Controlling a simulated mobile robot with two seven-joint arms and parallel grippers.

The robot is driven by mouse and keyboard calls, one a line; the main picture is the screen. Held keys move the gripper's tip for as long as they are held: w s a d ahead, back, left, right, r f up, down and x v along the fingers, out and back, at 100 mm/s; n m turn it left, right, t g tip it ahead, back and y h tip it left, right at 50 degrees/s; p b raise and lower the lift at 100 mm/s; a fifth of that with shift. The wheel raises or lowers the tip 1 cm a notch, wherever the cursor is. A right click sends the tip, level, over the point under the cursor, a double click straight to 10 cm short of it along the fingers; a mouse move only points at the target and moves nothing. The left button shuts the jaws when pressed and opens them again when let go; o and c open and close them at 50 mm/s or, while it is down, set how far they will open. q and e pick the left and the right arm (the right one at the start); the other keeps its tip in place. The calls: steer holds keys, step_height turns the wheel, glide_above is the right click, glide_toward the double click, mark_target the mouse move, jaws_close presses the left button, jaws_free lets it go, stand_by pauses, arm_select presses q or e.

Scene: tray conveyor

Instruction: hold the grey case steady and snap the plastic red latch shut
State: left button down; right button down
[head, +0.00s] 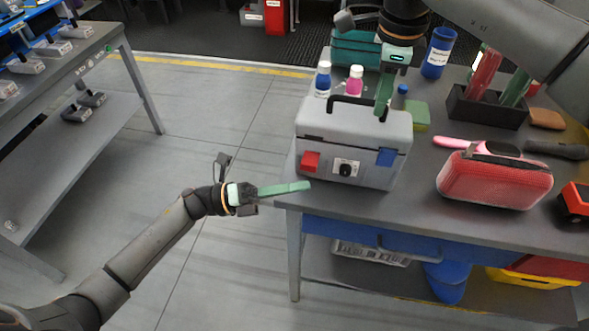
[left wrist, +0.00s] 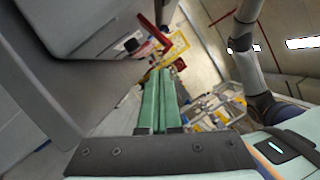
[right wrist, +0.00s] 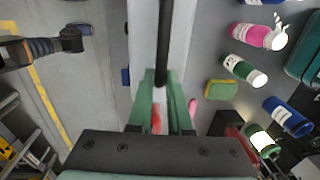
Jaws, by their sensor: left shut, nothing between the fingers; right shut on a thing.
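The grey case (head: 330,125) stands near the left front corner of the table. Its front has the red latch (head: 309,161) at the left, a blue latch (head: 386,157) at the right and a dark knob on a white plate (head: 345,167) between them. I cannot tell how far the red latch stands out. My right gripper (head: 382,106) is shut on the case's black handle (head: 345,100); the handle also shows between its fingers in the right wrist view (right wrist: 165,40). My left gripper (head: 308,186) is shut and empty, low in front of the case's left front corner.
A red zip case (head: 495,182) lies right of the grey case. Bottles, such as the blue one (head: 323,78), a sponge (head: 417,115) and a black bin (head: 485,108) stand behind. The floor left of the table is clear up to another bench (head: 60,110).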

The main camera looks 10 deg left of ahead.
mark_target(310, 161)
arm_select(q)
steer(key=a+m+g, duration=0.1)
steer(key=m, duration=0.1)
steer(key=w+a+m+g+y, duration=0.1)
steer(key=m+g, duration=0.1)
steer(key=m, duration=0.1)
steer(key=a+m+g, duration=0.1)
steer(key=a+m, duration=0.1)
steer(key=m, duration=0.1)
steer(key=shift+w+r+y, duration=0.15)
steer(key=shift+r+y, duration=0.15)
steer(key=shift+y, duration=0.1)
arm_select(e)
steer(key=shift+f, duration=0.15)
steer(key=shift+s, duration=0.1)
arm_select(q)
steer(key=a+m+g+y, duration=0.2)
steer(key=a+m+y, duration=0.1)
steer(key=a+m, duration=0.2)
steer(key=shift+w+a+r+m+g+y, duration=0.15)
steer(key=shift+w+a+m+g+y, duration=0.15)
steer(key=shift+w+a+m+g, duration=0.25)
steer(key=shift+s, duration=0.1)
steer(key=x, duration=1)
steer(key=shift+d, duration=0.1)
steer(key=r, duration=0.1)
steer(key=w+r, duration=0.1)
steer(key=r, duration=0.1)
steer(key=shift+r, duration=0.45)
